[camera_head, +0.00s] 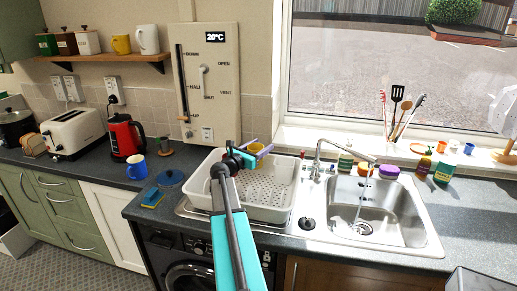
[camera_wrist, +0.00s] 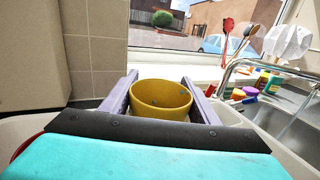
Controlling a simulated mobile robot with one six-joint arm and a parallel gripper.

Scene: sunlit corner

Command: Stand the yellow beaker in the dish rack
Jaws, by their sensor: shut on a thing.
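The yellow beaker (camera_wrist: 160,98) is between the two pale purple fingers of my gripper (camera_wrist: 160,92) in the wrist view, its open mouth upward. My gripper is shut on it. In the head view only a small part of the beaker (camera_head: 254,147) shows behind my gripper (camera_head: 260,153). The white dish rack (camera_head: 285,214) stands left of the sink, with a slotted floor.
The sink (camera_head: 385,208) and tap (camera_head: 320,150) are right of the rack. The wall panel (camera_head: 208,80) rises behind. The rack's right part looks empty.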

